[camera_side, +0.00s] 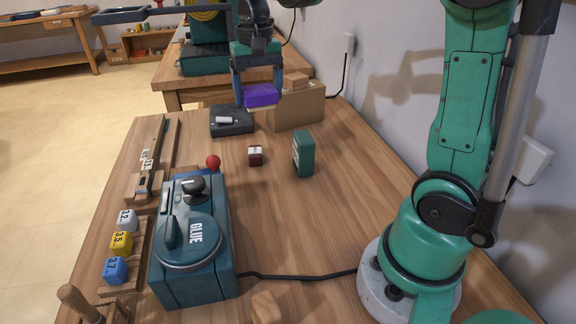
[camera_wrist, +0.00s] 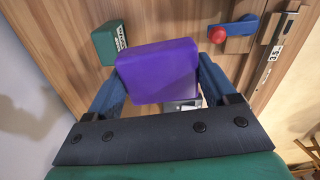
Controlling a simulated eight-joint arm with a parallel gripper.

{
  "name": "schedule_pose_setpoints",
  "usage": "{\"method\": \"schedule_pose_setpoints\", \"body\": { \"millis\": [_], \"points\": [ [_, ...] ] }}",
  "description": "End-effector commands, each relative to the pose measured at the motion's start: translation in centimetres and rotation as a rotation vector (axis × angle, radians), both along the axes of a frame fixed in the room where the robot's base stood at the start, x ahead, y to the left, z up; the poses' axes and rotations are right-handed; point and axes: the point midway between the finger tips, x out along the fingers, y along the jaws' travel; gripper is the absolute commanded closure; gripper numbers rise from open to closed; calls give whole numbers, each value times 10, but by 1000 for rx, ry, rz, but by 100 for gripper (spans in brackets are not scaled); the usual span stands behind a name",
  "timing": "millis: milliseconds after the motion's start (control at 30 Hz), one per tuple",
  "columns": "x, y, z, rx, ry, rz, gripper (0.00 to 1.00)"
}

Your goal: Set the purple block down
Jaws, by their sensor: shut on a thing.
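The purple block (camera_side: 261,95) is held between the fingers of my gripper (camera_side: 257,94) at the far end of the table, in the side view. It appears raised, above or near a black flat box (camera_side: 231,121) and a cardboard box (camera_side: 298,106). In the wrist view the purple block (camera_wrist: 158,70) fills the middle, with the blue fingers of my gripper (camera_wrist: 160,85) on either side of it. The block hides much of what lies beneath it.
A green box (camera_side: 303,154) and a small dark red and white block (camera_side: 255,155) stand mid-table. The table's right middle is clear.

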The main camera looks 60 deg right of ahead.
Motion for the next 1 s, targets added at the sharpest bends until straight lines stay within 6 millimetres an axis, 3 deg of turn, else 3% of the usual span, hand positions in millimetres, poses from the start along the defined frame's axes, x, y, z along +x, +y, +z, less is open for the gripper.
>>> {"method": "schedule_pose_setpoints", "body": {
  "millis": [33,100,300,1000],
  "points": [
    [5,23,-2,0,0,150,75],
    [8,48,-4,0,0,327,75],
    [9,88,-7,0,0,626,75],
    [9,93,-7,0,0,669,75]
  ]
}}
